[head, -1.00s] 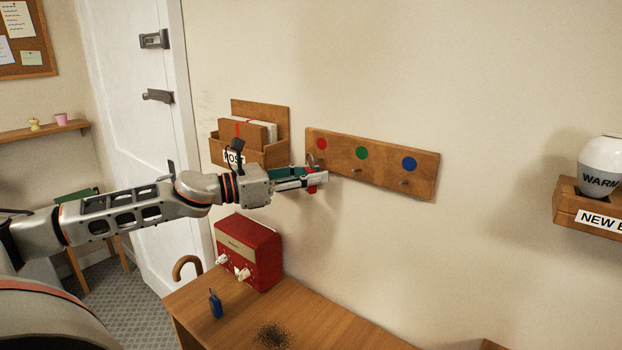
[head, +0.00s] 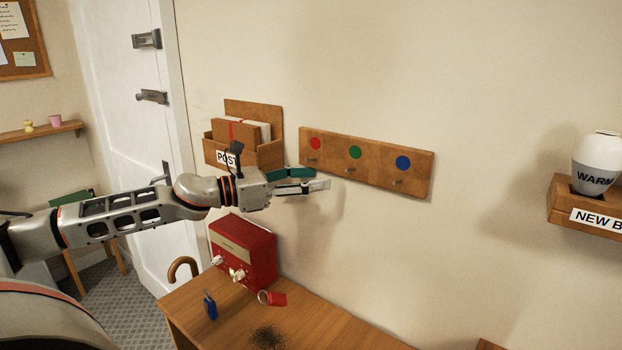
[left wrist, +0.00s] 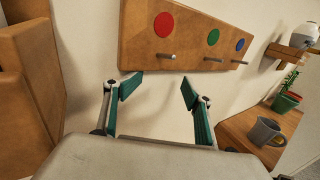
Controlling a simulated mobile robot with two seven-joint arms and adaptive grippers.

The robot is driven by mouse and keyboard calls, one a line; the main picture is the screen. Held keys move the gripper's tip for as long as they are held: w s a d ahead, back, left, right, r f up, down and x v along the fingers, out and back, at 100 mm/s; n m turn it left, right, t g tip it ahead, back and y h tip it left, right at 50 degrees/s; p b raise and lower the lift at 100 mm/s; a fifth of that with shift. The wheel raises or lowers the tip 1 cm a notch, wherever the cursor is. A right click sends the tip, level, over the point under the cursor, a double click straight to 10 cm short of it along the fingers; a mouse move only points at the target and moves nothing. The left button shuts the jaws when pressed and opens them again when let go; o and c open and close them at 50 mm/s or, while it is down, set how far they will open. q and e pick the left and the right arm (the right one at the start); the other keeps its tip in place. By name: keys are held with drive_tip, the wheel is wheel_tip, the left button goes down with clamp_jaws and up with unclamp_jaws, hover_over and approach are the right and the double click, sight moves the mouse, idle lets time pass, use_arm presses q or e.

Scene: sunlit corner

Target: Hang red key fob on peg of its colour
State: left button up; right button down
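The red key fob (head: 278,299) with its ring shows over the desk top in front of the red radio in the head view, below my gripper. I cannot tell whether it lies flat or is still falling. My left gripper (head: 320,178) is open and empty, just below and in front of the peg board (head: 376,185). Its parted fingers also show in the left wrist view (left wrist: 160,82). The peg under the red dot (head: 312,160) is bare; it also shows in the left wrist view (left wrist: 166,57). My right gripper is out of view.
A blue key fob (head: 210,305) is on the desk (head: 310,325), left of the red one. The red radio (head: 243,250) stands behind them. A wooden post rack (head: 272,155) hangs left of the board. A mug (left wrist: 265,131) is on the desk at right.

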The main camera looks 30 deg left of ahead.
use_arm(q)
drive_tip(key=shift+a, duration=0.15)
drive_tip(key=shift+s+a+f, duration=0.1)
drive_tip(key=shift+s+a, duration=0.2)
drive_tip(key=shift+s, duration=0.1)
drive_tip(key=v, duration=0.6)
drive_tip(key=shift+s, duration=0.2)
idle(0.8)
